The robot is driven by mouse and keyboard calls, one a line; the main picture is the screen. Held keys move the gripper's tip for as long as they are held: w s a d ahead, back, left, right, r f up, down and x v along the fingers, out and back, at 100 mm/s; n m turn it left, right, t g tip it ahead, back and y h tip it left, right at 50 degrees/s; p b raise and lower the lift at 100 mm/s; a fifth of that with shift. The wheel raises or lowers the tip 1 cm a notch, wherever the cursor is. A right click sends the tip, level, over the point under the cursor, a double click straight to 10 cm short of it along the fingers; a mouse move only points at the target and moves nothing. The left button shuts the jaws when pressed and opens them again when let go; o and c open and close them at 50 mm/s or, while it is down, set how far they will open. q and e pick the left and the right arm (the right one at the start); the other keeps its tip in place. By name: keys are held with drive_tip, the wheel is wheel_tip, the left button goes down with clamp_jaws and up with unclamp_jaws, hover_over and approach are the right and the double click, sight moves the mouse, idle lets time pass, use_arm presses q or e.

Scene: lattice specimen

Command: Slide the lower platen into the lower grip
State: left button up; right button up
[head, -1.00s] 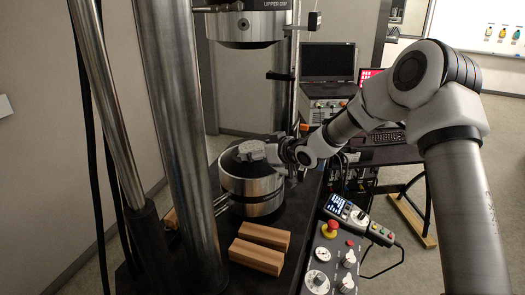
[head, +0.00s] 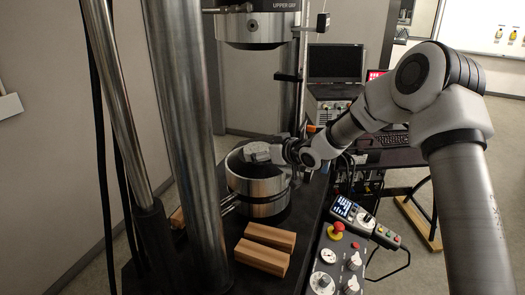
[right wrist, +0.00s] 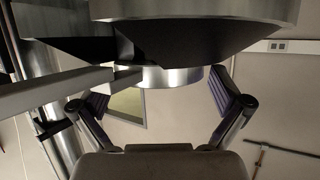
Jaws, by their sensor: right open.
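The lower grip (head: 262,190) is a wide steel cylinder on the black bench, with a dark top and rods on its left side. My right gripper (head: 256,154) reaches in from the right and is level just above that top. In the right wrist view my two dark finger pads (right wrist: 161,98) stand wide apart with nothing between them. A steel disc with a dark underside (right wrist: 195,12) and a smaller steel cylinder (right wrist: 165,76) lie ahead of the fingers. I cannot tell the lower platen apart from the grip. My left gripper is out of view.
The upper grip (head: 258,28) hangs above the lower grip. A thick steel column (head: 183,130) stands at left. Wooden blocks (head: 265,250) lie in front. A control panel with a red button (head: 335,227) and a handheld pendant (head: 362,218) are at right.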

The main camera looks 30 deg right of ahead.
drive_tip(key=shift+v, duration=2.65)
drive_tip(key=v, duration=0.7)
drive_tip(key=shift+s, duration=0.2)
